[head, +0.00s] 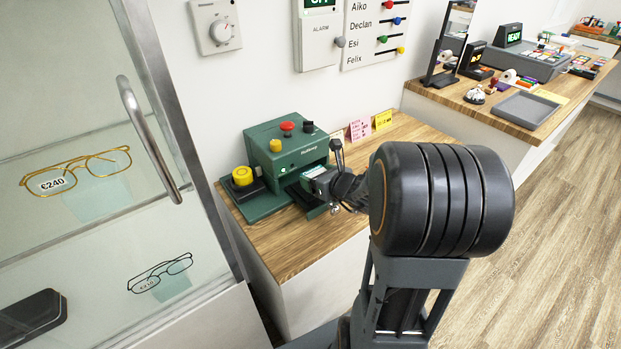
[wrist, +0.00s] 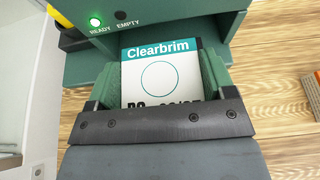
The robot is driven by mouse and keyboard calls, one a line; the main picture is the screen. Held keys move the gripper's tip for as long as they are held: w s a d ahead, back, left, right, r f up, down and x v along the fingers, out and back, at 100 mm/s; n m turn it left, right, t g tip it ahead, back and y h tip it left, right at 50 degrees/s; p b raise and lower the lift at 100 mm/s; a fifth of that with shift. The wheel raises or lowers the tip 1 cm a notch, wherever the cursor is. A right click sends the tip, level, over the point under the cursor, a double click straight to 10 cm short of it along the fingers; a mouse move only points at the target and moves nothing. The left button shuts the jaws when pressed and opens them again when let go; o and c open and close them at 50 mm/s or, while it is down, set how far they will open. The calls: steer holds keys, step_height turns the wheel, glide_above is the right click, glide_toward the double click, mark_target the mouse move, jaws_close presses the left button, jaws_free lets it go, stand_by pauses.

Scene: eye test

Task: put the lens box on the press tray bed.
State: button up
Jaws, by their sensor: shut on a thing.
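The lens box (wrist: 158,74) is white with a teal band reading "Clearbrim" and a circle outline; its lower print is partly hidden by my gripper. In the wrist view my gripper (wrist: 163,85) is shut on it, one finger along each side. In the head view the box (head: 316,172) shows small and pale at the front of the green press (head: 290,148). The green tray bed (head: 316,212) juts from the press under the box and my gripper (head: 322,181). Most of the bed is hidden, and I cannot tell whether the box touches it.
The press has a lit green READY lamp (wrist: 95,22). A yellow button (head: 242,176) stands left of it, and a lever (head: 337,152) and cards (head: 359,129) stand to its right. A glass cabinet (head: 180,110) with a handle is at left. The wooden counter front (head: 290,250) is clear.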

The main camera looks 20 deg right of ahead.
steer(key=shift+f+b+x, duration=0.2)
steer(key=shift+x, duration=0.9)
steer(key=shift+f+b+x, duration=0.2)
steer(key=shift+f+x, duration=0.05)
steer(key=shift+x, duration=0.9)
steer(key=shift+s, duration=0.2)
steer(key=shift+f+b, duration=0.4)
steer(key=shift+b, duration=0.1)
steer(key=shift+f+b, duration=0.25)
steer(key=shift+b, duration=0.05)
steer(key=o, duration=0.9)
steer(key=shift+s, duration=0.1)
